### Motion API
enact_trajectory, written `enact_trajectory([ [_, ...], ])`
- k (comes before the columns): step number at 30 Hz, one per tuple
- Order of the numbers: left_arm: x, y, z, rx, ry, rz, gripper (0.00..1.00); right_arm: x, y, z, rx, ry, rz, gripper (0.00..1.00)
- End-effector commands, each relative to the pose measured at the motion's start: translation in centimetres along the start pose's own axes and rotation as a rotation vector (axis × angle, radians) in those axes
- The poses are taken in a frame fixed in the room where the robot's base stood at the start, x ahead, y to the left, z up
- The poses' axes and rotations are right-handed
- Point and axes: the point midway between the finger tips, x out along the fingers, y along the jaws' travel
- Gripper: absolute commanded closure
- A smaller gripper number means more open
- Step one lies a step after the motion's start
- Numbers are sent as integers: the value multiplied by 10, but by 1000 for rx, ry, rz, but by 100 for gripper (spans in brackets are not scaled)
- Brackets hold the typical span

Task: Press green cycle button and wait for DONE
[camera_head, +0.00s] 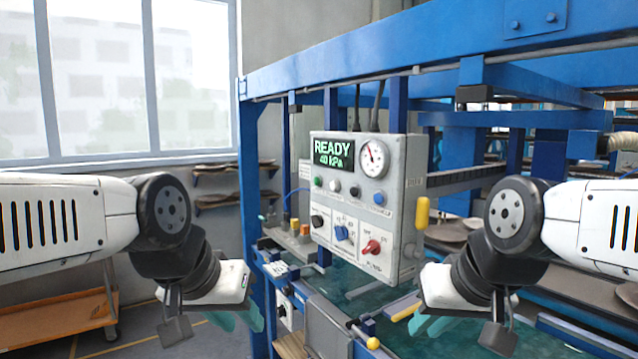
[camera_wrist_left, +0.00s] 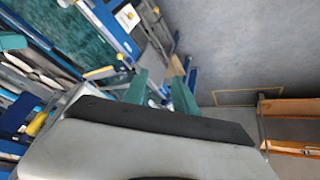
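The control box (camera_head: 369,157) hangs on the blue frame, its display (camera_head: 334,152) reading "READY 40 kPa" in green. A small green button (camera_head: 319,182) sits at the left end of the button row, below the display. My left gripper (camera_head: 237,318) is left of and below the box, apart from it. Its teal fingers are spread and empty, as the left wrist view also shows (camera_wrist_left: 160,95). My right gripper (camera_head: 430,325) is below and right of the box, its teal fingers apart with nothing seen between them. Neither gripper touches the green button.
White, black and blue buttons (camera_head: 379,197) share the row. Below are a blue switch (camera_head: 342,233) and red knob (camera_head: 371,246). A gauge (camera_head: 374,158) is beside the display, a yellow handle (camera_head: 422,213) on the box's right side. An orange cart (camera_head: 62,318) stands at left.

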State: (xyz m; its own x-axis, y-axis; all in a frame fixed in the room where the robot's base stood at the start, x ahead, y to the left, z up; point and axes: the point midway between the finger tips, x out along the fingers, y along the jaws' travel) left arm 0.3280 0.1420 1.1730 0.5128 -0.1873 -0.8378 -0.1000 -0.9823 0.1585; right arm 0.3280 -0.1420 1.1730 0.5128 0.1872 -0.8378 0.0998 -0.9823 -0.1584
Motion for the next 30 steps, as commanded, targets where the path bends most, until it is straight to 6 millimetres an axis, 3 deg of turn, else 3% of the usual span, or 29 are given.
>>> enact_trajectory([
  [5, 0, 0, 0, 0, 0, 0, 66, 0, 0, 0, 0, 0, 0, 83],
  [11, 0, 0, 0, 0, 0, 0, 100, 0, 0, 0, 0, 0, 0, 83],
  [30, 0, 0, 0, 0, 0, 0, 100, 0, 0, 0, 0, 0, 0, 83],
])
